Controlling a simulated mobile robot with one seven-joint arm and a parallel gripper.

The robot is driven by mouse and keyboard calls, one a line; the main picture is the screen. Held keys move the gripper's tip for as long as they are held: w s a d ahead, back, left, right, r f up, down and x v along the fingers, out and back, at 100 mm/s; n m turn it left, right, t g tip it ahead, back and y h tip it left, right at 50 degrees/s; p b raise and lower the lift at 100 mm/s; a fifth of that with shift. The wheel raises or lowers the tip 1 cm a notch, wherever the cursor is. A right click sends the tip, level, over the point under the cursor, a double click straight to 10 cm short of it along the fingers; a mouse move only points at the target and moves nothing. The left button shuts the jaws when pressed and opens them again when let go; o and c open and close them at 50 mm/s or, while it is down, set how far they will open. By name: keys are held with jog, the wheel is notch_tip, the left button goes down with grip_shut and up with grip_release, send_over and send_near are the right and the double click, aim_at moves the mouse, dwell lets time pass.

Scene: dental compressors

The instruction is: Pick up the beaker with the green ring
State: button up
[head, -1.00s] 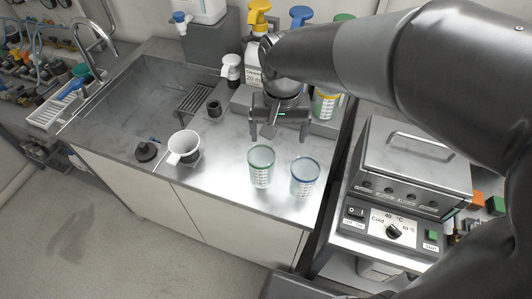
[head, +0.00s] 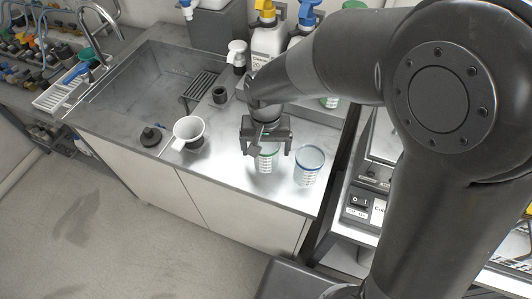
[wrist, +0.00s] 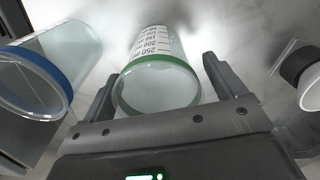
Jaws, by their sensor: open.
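The beaker with the green ring (head: 266,164) is clear, with measuring marks, and stands on the steel counter. My gripper (head: 267,150) is above it and partly hides it. In the wrist view the green-ringed beaker (wrist: 158,68) lies between the two open fingers of my gripper (wrist: 160,90), with some space on each side; I cannot tell whether either finger touches it. A similar beaker with a blue ring (head: 308,167) stands just to the right, and shows at the left of the wrist view (wrist: 48,72).
A white jug (head: 188,131) stands to the left, beside the sink (head: 150,85). A black stopper-like item (head: 151,137) sits farther left. Pump bottles, one yellow-topped (head: 268,42), stand behind. A machine (head: 362,207) stands to the right, across a gap.

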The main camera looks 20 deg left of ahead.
jog(key=shift+f, duration=0.6)
jog(key=c, duration=1.1)
